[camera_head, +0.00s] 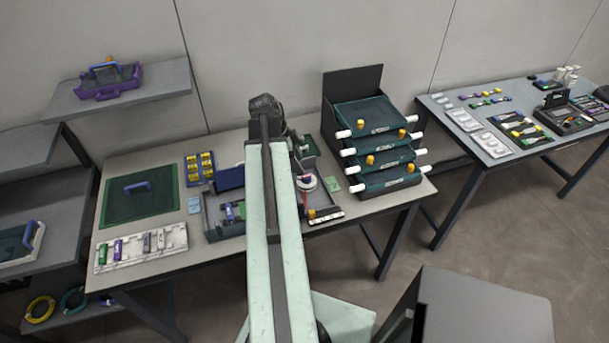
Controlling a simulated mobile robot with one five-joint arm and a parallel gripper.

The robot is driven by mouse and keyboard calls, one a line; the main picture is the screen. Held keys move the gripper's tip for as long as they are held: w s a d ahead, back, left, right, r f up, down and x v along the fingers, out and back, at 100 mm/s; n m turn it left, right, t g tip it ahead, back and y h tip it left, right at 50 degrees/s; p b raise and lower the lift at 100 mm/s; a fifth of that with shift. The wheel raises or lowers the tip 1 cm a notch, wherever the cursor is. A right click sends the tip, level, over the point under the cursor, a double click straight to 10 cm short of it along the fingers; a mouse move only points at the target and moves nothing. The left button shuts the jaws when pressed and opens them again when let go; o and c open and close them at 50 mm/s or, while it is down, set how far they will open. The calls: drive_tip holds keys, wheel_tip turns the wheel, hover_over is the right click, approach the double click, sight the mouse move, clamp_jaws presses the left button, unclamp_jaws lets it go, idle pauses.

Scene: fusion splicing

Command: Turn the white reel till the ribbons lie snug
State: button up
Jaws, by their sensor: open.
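The white reel (306,183) lies on the workbench just right of my raised arm, small in the head view. A red strip shows beside it, and a dark tray (324,200) lies under and around it. I cannot make out single ribbons or how tightly they lie. My pale green arm reaches over the bench and hides part of the tray. My gripper (298,147) shows only as small dark parts right of the arm, behind the reel in the picture. It is open, apart from the reel as far as I can see; its fingertips are not clear.
A rack of dark drawers with white handles (380,150) stands right of the reel. A green mat (141,195), a white tray of cartridges (142,247) and a yellow-filled blue holder (200,167) are left. Another table (478,150) stands far right; a grey cabinet (482,305) is near right.

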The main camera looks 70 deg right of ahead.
sight(307, 176)
drive_tip(key=b+x, duration=0.5)
drive_tip(key=x, duration=0.1)
drive_tip(key=shift+s+f, duration=0.1)
drive_tip(key=shift+f, duration=0.3)
drive_tip(key=shift+d+r, duration=0.1)
clamp_jaws()
drive_tip(key=shift+s+a+n+h, duration=0.1)
drive_tip(key=shift+a+n+h, duration=0.15)
drive_tip(key=shift+n, duration=0.45)
drive_tip(key=shift+d+n+t+h, duration=0.15)
drive_tip(key=shift+n+t+h, duration=0.15)
drive_tip(key=shift+n, duration=0.5)
unclamp_jaws()
